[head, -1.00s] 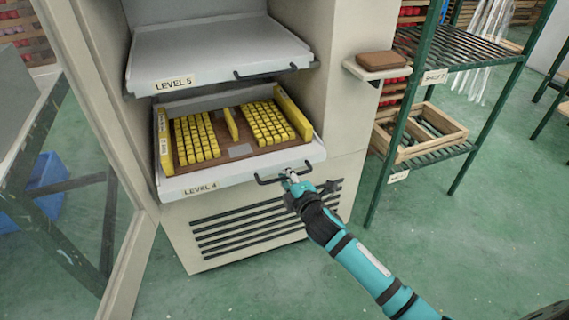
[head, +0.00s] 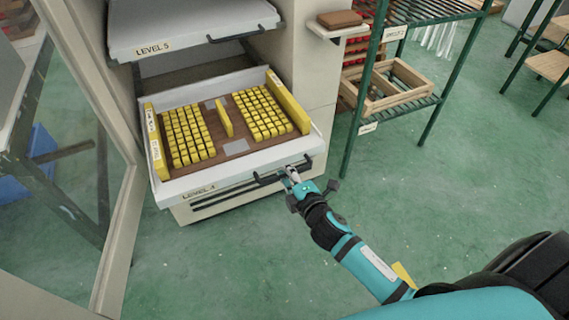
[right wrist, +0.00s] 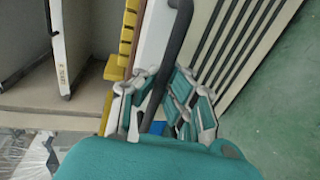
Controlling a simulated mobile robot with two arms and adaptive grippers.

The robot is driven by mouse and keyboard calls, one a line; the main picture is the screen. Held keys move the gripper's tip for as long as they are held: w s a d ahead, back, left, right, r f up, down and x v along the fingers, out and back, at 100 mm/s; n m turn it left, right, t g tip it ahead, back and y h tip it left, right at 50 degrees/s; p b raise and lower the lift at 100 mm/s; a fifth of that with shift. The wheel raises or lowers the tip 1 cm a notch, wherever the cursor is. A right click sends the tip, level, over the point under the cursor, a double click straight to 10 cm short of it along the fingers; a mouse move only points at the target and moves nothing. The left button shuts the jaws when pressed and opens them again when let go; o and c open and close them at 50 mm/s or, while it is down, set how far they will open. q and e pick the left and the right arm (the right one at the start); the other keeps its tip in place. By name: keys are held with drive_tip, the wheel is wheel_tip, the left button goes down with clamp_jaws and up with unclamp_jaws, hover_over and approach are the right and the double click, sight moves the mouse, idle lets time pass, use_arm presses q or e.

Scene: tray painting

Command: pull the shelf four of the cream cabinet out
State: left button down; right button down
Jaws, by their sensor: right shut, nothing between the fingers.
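The cream cabinet (head: 298,75) stands open. Its shelf four (head: 225,176), labelled LEVEL 4, sticks well out of the cabinet. On it lies a brown board (head: 237,146) with yellow blocks and yellow side strips. A dark bar handle (head: 268,181) is on the right of the shelf's front. My right gripper (head: 291,174) is at the right part of this handle, its fingers shut. In the right wrist view the handle (right wrist: 174,50) runs down to the fingers, which partly hide it. My left gripper is not in view.
Shelf five (head: 180,30) is above, pushed further in. The open glass cabinet door (head: 122,240) stands on the left. A green rack (head: 356,125) with a wooden crate (head: 392,88) stands on the right. The green floor (head: 440,190) in front is clear.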

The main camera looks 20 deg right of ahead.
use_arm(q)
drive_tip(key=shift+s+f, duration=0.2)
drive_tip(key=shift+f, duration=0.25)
use_arm(e)
drive_tip(key=shift+s, duration=0.55)
drive_tip(key=c, duration=2)
unclamp_jaws()
drive_tip(key=shift+c, duration=0.2)
drive_tip(key=o, duration=0.7)
drive_tip(key=shift+c, duration=0.2)
drive_tip(key=v, duration=1.2)
drive_tip(key=shift+f, duration=0.1)
